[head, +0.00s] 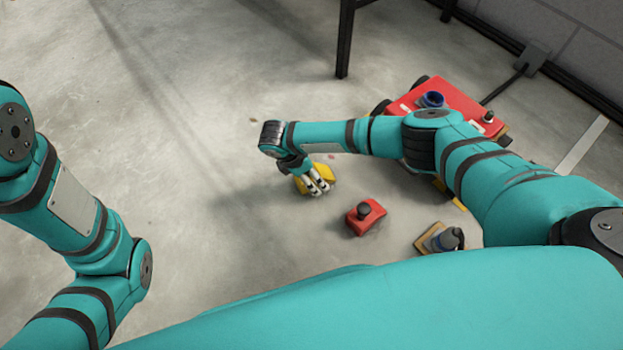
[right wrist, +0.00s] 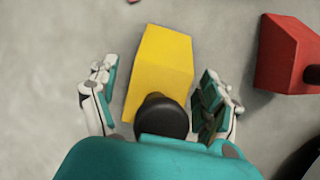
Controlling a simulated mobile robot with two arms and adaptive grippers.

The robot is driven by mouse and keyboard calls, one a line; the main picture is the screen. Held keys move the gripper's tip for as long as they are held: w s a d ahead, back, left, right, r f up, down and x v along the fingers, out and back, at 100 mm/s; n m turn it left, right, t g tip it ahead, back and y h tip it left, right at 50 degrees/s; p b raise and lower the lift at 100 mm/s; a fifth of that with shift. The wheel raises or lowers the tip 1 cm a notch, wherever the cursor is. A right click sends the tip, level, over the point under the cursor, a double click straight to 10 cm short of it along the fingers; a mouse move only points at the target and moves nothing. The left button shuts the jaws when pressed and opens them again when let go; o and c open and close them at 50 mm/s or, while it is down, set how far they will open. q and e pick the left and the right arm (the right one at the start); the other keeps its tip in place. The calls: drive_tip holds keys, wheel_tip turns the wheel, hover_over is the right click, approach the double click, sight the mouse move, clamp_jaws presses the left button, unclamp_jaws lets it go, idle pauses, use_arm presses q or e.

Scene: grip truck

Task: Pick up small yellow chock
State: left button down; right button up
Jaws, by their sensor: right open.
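The small yellow chock (head: 325,172) lies on the grey floor, partly hidden by my right gripper (head: 318,187). In the right wrist view the yellow chock (right wrist: 160,65) is a block with a dark round knob (right wrist: 161,114) at its near end. My right gripper (right wrist: 160,98) is open, with one finger on each side of the chock's near part. A gap shows between the chock and the left finger; I cannot tell whether the right finger touches it. My left arm shows at the left of the head view, but its gripper does not.
A red chock (head: 365,217) with a dark knob stands to the right, and it also shows in the right wrist view (right wrist: 285,55). A yellowish block with a grey knob (head: 440,239) lies farther right. A red wheeled truck (head: 460,100) stands behind my right arm. The floor left is clear.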

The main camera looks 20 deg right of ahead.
drive_tip(key=shift+r, duration=0.1)
clamp_jaws()
idle(0.4)
drive_tip(key=shift+r, duration=0.15)
